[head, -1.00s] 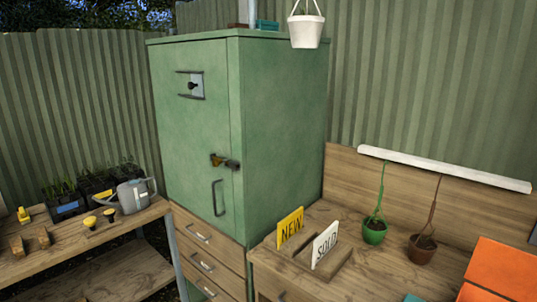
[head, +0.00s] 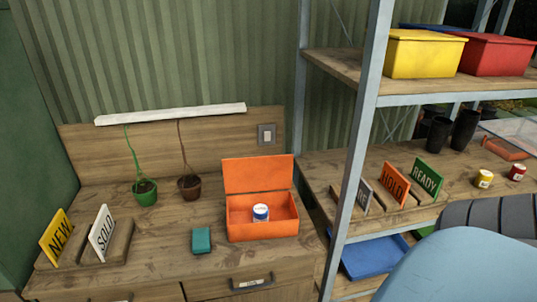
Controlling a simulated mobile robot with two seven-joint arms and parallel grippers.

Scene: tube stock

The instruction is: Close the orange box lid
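The orange box (head: 262,230) stands on the wooden workbench, right of its middle. Its orange lid (head: 258,174) is open and stands upright along the back edge. A small white jar with a blue band (head: 261,212) sits inside the box. Neither of my grippers shows in the head view.
A teal block (head: 202,240) lies just left of the box. Two potted plants, one in a green pot (head: 145,197) and one in a brown pot (head: 190,188), stand behind. NEW and SOLD signs (head: 103,233) stand at the left. A metal shelf post (head: 358,150) rises close on the right.

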